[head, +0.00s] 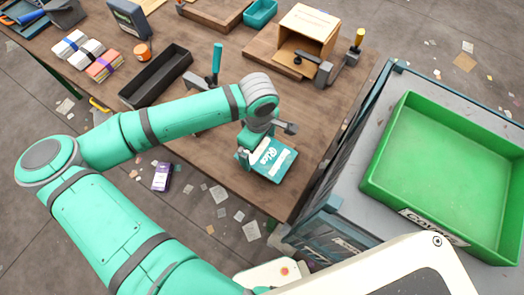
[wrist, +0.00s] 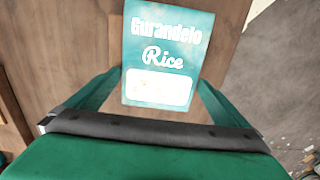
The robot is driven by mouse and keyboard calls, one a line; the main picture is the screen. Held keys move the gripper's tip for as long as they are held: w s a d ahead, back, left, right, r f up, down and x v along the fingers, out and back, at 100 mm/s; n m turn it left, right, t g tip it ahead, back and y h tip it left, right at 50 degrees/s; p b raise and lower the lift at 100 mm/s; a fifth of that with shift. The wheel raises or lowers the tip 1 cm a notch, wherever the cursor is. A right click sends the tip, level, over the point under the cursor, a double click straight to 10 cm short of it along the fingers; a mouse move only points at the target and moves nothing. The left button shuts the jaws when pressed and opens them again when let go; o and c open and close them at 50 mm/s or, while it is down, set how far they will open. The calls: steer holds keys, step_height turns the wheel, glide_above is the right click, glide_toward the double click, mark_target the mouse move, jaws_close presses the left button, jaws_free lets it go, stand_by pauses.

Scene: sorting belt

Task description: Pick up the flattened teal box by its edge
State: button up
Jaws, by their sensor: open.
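The flattened teal box (head: 275,160) lies on the brown table near its front edge, towards the right corner. In the wrist view the teal box (wrist: 168,50) shows white "Gurandelo Rice" lettering and a pale panel, its near end towards my gripper. My gripper (head: 247,156) is at the box's left end in the head view. In the wrist view its two teal fingers (wrist: 158,92) are apart, one on either side of the box's near end. Whether they touch the box cannot be told.
A green crate (head: 372,185) stands on a grey stand right of the table (head: 215,165). A black tray (head: 157,77), an open wooden box (head: 306,32) and a vise-like tool (head: 325,73) are farther back. A purple carton (head: 162,177) and scraps lie on the floor.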

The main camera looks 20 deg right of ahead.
steer(key=c, duration=0.7)
steer(key=shift+r, duration=0.1)
